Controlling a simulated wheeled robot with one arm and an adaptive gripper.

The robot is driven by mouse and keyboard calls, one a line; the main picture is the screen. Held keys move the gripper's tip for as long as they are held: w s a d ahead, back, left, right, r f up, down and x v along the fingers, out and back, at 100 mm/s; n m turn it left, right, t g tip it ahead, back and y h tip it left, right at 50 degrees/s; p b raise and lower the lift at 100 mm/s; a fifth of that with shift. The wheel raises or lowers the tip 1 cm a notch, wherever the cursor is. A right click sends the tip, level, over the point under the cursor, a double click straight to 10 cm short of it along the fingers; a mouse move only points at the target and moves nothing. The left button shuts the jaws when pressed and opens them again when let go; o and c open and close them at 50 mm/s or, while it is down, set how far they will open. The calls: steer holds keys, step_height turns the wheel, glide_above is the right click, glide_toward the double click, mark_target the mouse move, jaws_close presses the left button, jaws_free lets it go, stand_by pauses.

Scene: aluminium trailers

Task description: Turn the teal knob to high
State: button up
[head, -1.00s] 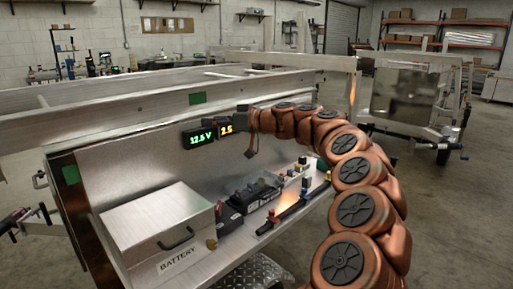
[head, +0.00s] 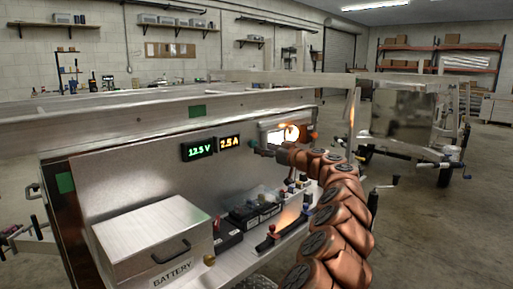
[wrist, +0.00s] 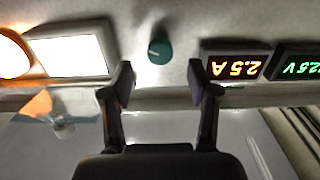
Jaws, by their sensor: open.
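The teal knob (wrist: 160,51) is small and round, on the grey metal panel in the wrist view, between a lit white panel and the amber display. A small bit of the knob (head: 254,143) shows in the head view beside my gripper (head: 264,150). In the wrist view my gripper (wrist: 160,82) is open and empty, one dark finger on each side. The knob lies beyond the fingertips, roughly centred between them, and they do not appear to touch it. The knob's setting is too small to read.
The amber 2.5 A display (head: 230,142) and green 12.5 V display (head: 198,149) sit left of the knob in the head view. A glowing white panel (head: 283,137) is to its right. Below are a battery box (head: 150,235) and a shelf of electrical parts.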

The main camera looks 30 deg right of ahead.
mark_target(254, 145)
steer(key=shift+x, duration=2.2)
steer(key=shift+c, duration=0.4)
steer(key=c, duration=1)
steer(key=shift+w+a, duration=0.1)
steer(key=shift+a, duration=0.2)
jaws_close()
steer(key=shift+d, duration=0.2)
